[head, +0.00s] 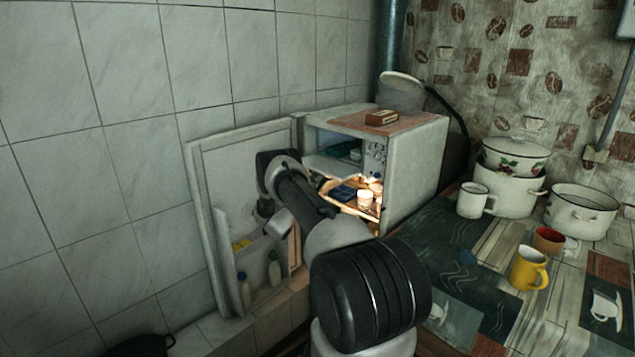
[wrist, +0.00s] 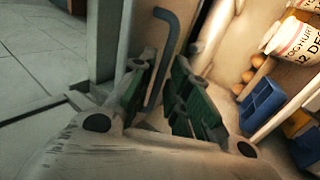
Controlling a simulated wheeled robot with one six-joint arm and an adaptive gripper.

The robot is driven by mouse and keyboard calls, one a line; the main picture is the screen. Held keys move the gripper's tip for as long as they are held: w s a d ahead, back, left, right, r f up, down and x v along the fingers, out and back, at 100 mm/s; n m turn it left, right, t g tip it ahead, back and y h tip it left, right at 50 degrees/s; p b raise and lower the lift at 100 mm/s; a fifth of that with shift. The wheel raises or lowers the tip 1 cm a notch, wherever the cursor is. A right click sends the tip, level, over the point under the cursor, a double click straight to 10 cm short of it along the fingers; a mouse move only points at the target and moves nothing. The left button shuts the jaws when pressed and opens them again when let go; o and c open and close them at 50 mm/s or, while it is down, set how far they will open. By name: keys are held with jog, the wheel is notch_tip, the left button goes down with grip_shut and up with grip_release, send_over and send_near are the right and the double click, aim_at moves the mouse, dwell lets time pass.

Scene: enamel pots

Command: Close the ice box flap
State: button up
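The small fridge (head: 415,175) stands open, and its ice box (head: 323,138) at the top is open at the front with teal things inside. A pale ledge at its lower edge may be the lowered flap; I cannot tell for sure. My gripper (wrist: 163,75) is in front of the fridge opening, beside the open door (head: 225,160). In the wrist view its two fingers are apart, with a thin dark hooked bar (wrist: 165,30) showing between or behind them. I cannot tell whether they touch it. In the head view my arm hides the fingertips.
A labelled jar (head: 365,200) and eggs sit on the lit shelf, with a blue holder (wrist: 262,105) nearby. Bottles (head: 274,268) stand in the door. A box (head: 381,116) lies on the fridge top. Pots, mugs and a white cup (head: 472,202) stand on the table at right.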

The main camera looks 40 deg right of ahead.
grip_shut()
jog(key=shift+r, duration=0.1)
